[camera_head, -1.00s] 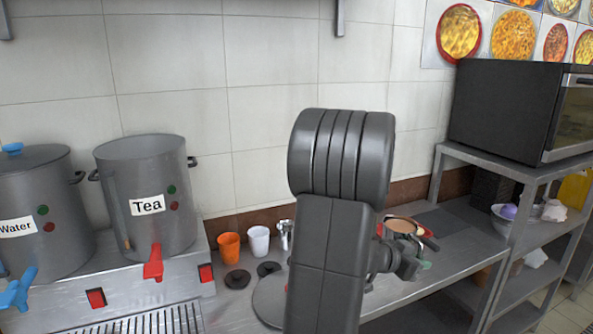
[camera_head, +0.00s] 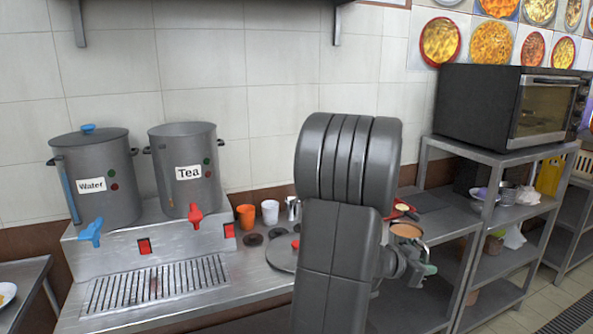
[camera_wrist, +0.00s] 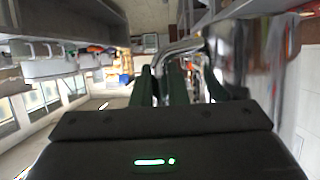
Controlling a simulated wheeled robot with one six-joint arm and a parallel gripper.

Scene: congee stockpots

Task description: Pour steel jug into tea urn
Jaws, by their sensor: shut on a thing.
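The tea urn (camera_head: 184,150) is a grey pot labelled "Tea", with no lid and a red tap. It stands on a steel stand at the left in the head view. My gripper (camera_wrist: 163,85) is shut on the handle of the steel jug (camera_wrist: 235,50), whose shiny wall fills the upper right of the wrist view. In the head view the jug (camera_head: 408,231) shows brown liquid at its top, to the right of my arm and well away from the urn. It looks about upright. My arm hides part of the counter, and the gripper (camera_head: 428,269) is partly hidden.
The lidded water urn (camera_head: 97,175) stands left of the tea urn. An orange cup (camera_head: 246,217), a white cup (camera_head: 270,212) and a small steel pitcher (camera_head: 292,209) stand on the counter right of the stand. A black oven (camera_head: 505,108) sits on a shelf rack at the right.

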